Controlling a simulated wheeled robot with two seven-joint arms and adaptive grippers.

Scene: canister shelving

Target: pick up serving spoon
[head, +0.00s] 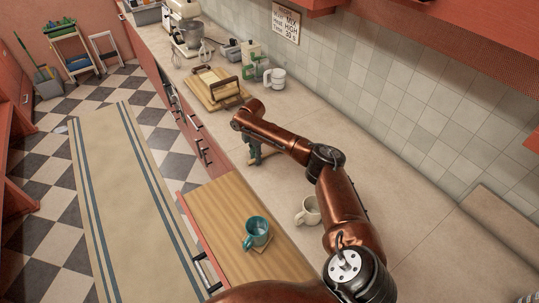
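I cannot make out a serving spoon in the head view. My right arm reaches in from the bottom right, over the counter (408,175). My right gripper (256,158) points down near the counter's front edge, partly hidden by my own forearm. It is small and dark here, so I cannot tell whether its fingers are open or hold anything. My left gripper is not in view.
A teal mug (257,231) stands on a pulled-out wooden board (213,207). A cream mug (309,211) is beside my arm.

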